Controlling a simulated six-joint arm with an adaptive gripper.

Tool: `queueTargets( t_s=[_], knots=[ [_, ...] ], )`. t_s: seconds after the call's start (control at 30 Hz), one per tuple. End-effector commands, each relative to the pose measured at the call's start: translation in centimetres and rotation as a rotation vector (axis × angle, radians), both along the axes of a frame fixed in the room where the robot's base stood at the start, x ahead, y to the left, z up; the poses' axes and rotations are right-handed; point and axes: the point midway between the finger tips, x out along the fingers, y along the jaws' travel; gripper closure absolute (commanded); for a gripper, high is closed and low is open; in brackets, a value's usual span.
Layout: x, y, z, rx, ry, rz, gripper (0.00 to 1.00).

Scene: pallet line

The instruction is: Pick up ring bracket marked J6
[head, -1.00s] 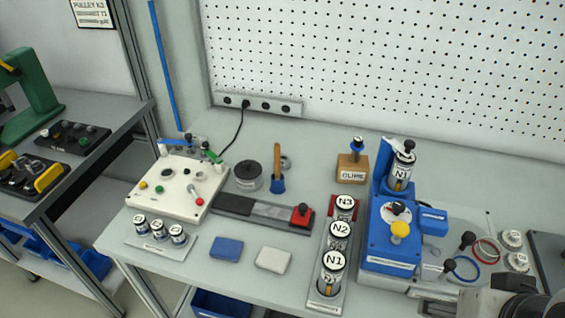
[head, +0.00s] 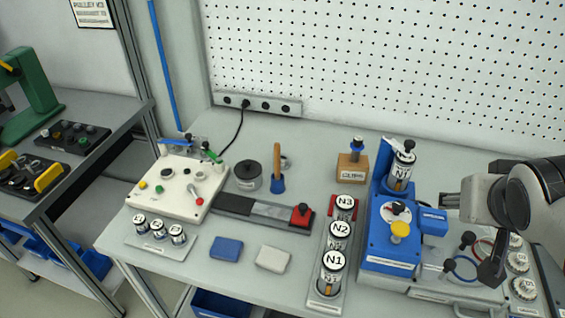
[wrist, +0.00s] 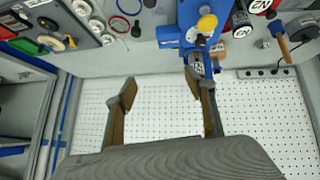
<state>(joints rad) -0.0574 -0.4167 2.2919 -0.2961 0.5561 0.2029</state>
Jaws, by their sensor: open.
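I cannot make out a J6 mark in either view, so I cannot tell which piece is the ring bracket. In the wrist view, a dark tray (wrist: 75,46) at the upper left holds small metal, green, yellow and white parts, too small to read. My gripper (wrist: 160,77) is open and empty, its two fingers spread in front of the pegboard. The tray lies to the left of the fingers, apart from them. In the head view, my arm stands at the right, over the right end of the bench, and hides part of that area.
A blue fixture (head: 390,240) holds an upright cylinder marked N1 (head: 402,172). A rack (head: 325,298) of N-marked cylinders stands to its left. The pegboard (head: 390,70) closes the back.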

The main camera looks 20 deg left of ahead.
Motion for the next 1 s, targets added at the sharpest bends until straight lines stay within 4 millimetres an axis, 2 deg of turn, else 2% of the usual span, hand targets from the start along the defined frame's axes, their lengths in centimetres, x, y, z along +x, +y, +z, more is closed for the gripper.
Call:
queueTargets(
  t_s=[0.1,0.47,0.77,1.0],
  knots=[
    [3.4,0.5,0.7,-0.020,-0.044,0.024,0.46],
    [13.1,3.6,2.1,-0.050,-0.178,0.125,0.46],
    [20.2,8.0,1.9,-0.042,-0.273,0.248,0.46],
    [25.0,12.6,0.5,-0.014,-0.329,0.364,0.46]
  ],
)
